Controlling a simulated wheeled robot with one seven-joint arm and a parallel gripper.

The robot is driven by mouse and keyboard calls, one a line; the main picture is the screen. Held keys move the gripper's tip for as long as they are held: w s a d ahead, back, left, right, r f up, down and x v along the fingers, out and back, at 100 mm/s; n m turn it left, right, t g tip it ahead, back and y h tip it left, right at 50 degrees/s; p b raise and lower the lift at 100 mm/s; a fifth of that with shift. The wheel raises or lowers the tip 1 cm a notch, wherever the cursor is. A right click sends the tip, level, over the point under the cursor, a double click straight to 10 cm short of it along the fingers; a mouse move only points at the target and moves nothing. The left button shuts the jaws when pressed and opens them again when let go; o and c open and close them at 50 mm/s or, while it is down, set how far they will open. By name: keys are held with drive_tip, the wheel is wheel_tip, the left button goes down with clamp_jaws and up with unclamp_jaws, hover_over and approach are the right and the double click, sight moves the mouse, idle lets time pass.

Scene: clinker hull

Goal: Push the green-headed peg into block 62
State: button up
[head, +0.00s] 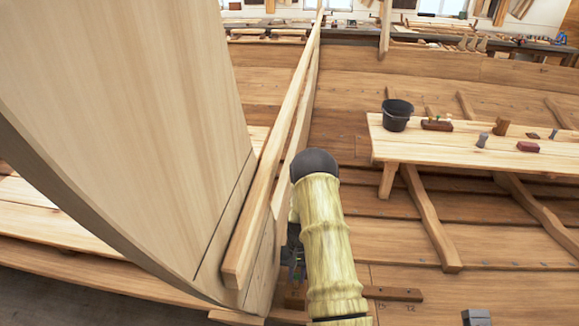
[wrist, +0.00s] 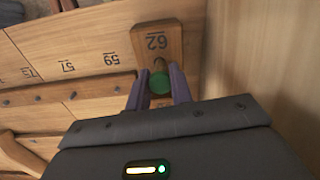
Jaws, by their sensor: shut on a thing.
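Block 62 (wrist: 172,28) is a wooden block with a dark number, at the top middle of the wrist view. The green-headed peg (wrist: 159,83) is between the two purple fingers of my gripper (wrist: 159,90), which is shut on it. Its round green head faces the wrist camera. The peg's shaft points toward the block's lower part, below the number. I cannot tell whether its tip is inside a hole. In the head view my arm hides most of my gripper and the peg.
Planks numbered 57 and 59 (wrist: 90,62) lie left of the block in the wrist view. A wooden wall (wrist: 265,60) rises close on the right. In the head view, a bench (head: 480,160) holds a black bucket (head: 397,114) and several small tools and blocks.

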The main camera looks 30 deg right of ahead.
drive_tip(key=shift+s+a+f+b, duration=0.15)
drive_tip(key=shift+f+b, duration=0.2)
drive_tip(key=shift+f, duration=0.2)
drive_tip(key=o, duration=1)
drive_tip(key=shift+r, duration=0.15)
drive_tip(key=shift+s+p+v, duration=0.15)
drive_tip(key=shift+p+v, duration=0.85)
drive_tip(key=shift+v, duration=1)
drive_tip(key=shift+s+p+v, duration=0.1)
drive_tip(key=shift+p+v, duration=0.9)
drive_tip(key=shift+v, duration=1.05)
drive_tip(key=shift+a, duration=0.1)
